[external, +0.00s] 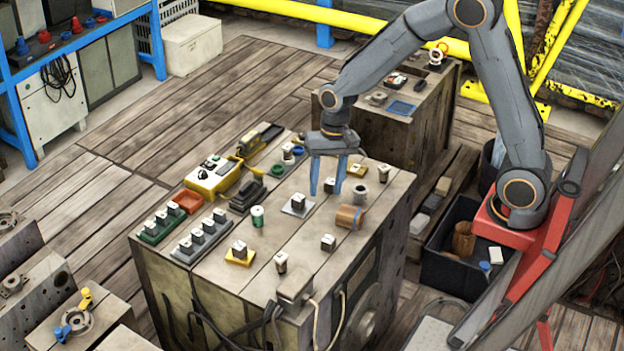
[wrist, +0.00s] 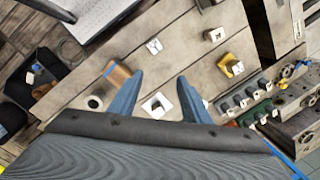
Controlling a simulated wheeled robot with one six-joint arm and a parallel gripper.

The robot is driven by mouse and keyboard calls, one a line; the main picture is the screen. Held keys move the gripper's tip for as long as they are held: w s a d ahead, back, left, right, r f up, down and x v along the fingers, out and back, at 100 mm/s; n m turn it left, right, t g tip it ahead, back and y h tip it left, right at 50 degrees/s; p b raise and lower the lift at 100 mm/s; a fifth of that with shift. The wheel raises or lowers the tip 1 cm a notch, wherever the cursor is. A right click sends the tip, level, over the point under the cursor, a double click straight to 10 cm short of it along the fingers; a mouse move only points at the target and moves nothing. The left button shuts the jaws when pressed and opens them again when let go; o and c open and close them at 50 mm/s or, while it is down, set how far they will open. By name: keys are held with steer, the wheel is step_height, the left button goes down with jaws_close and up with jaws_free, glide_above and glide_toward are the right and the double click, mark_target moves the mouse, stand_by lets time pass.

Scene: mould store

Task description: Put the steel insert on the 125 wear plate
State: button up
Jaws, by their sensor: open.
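My gripper (external: 327,188) is open and empty above the wooden-topped block, fingers pointing down; its fingers also show in the wrist view (wrist: 158,78). A light grey plate (external: 287,211) bears a small dark block with a white top (external: 298,201); in the wrist view this plate (wrist: 147,106) lies between the fingers. Similar white-topped blocks stand at the front right (external: 328,243) and front (external: 281,262). Yellow plates, each with a block, lie at the front left (external: 233,260) and behind my gripper (external: 350,174). Labels are too small to read, so I cannot tell which are the steel insert and the 125 wear plate.
A green-and-white cylinder (external: 257,217) stands left. A green rack (external: 160,231) and a grey rack (external: 200,247) hold several blocks at the left edge. A grey box with cables (external: 294,287) sits at the front edge.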

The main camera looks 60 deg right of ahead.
steer(key=s+d+n+h, duration=0.1)
steer(key=s+d+n, duration=0.3)
steer(key=s, duration=0.4)
steer(key=s+d+n, duration=0.3)
steer(key=s+n, duration=0.1)
steer(key=s, duration=0.4)
steer(key=shift+d+f+n+h, duration=0.25)
steer(key=shift+d+n+h, duration=0.05)
steer(key=shift+d+h, duration=0.1)
